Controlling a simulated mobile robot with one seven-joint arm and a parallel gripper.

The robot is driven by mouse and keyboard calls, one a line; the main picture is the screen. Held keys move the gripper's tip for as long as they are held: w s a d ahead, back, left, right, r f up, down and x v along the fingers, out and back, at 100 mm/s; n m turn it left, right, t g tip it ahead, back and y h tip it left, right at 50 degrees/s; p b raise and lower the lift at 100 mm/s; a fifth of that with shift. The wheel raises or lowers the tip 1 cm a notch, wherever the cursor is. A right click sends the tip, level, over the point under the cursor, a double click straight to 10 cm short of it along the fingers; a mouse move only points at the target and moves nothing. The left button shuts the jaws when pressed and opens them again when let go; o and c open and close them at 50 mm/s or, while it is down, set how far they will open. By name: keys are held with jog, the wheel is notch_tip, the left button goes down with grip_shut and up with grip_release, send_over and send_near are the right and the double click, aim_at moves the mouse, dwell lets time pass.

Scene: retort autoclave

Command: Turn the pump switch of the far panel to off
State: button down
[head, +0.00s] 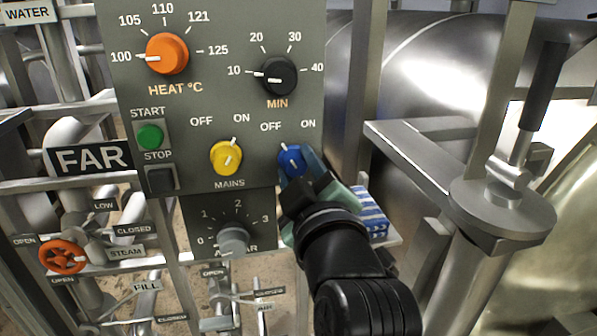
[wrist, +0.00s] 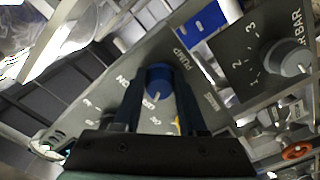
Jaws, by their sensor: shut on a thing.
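The far panel (head: 200,105) is a grey board beside a FAR sign (head: 89,159). Its pump switch (head: 291,157) is a blue knob with a white pointer at the panel's lower right. In the head view the pointer leans up and left, toward the OFF label. In the wrist view the blue knob (wrist: 159,79) sits between the two fingers, near the PUMP lettering. My gripper (head: 300,171) is shut on the knob, one finger on each side; it also shows in the wrist view (wrist: 158,92). In the head view my gripper hides the lettering below the knob.
A yellow mains knob (head: 226,157), pointing toward ON, is just left of the pump switch. Above are the orange heat dial (head: 167,54) and black minute dial (head: 278,76). A grey air knob (head: 233,239) is below. Metal rails and a vessel crowd the right.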

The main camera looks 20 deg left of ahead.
jog(key=shift+c, duration=2.3)
grip_release()
